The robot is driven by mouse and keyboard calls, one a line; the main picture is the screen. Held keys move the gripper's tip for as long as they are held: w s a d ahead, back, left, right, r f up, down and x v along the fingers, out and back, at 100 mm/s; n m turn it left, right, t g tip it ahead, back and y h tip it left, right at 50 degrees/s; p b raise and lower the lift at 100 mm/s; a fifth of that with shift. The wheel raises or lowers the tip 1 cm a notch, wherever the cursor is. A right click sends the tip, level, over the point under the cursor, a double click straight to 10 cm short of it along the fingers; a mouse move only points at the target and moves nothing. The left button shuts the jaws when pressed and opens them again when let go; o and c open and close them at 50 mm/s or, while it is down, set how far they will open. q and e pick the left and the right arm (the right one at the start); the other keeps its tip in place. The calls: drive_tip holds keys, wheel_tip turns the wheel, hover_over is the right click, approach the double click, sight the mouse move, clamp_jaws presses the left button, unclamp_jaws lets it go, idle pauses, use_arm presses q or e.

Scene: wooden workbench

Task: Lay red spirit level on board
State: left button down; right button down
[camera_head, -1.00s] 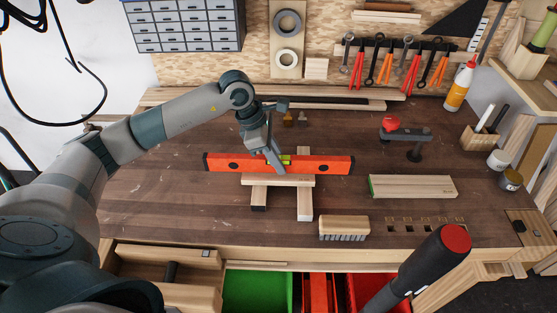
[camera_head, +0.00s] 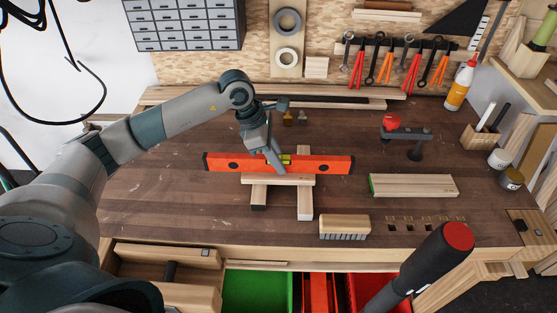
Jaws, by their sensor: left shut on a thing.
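The red spirit level (camera_head: 325,165) lies lengthwise left to right, with a yellow-green vial at its middle. It is at the back edge of a pale wooden board (camera_head: 295,181), which rests across two wooden blocks. My left gripper (camera_head: 278,165) comes down from the left and is shut on the level near its middle. The fingers partly hide the grip. I cannot tell whether the level touches the board.
A brush (camera_head: 344,228) lies at front right of the board. A wooden block with a green end (camera_head: 413,187) and a clamp with a red knob (camera_head: 407,135) are further right. A glue bottle (camera_head: 461,84) stands at back right. The bench's left side is clear.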

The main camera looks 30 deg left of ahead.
drive_tip(key=shift+f, duration=0.1)
use_arm(q)
drive_tip(key=c, duration=1.6)
unclamp_jaws()
drive_tip(key=shift+o, duration=0.2)
drive_tip(key=shift+f, duration=0.1)
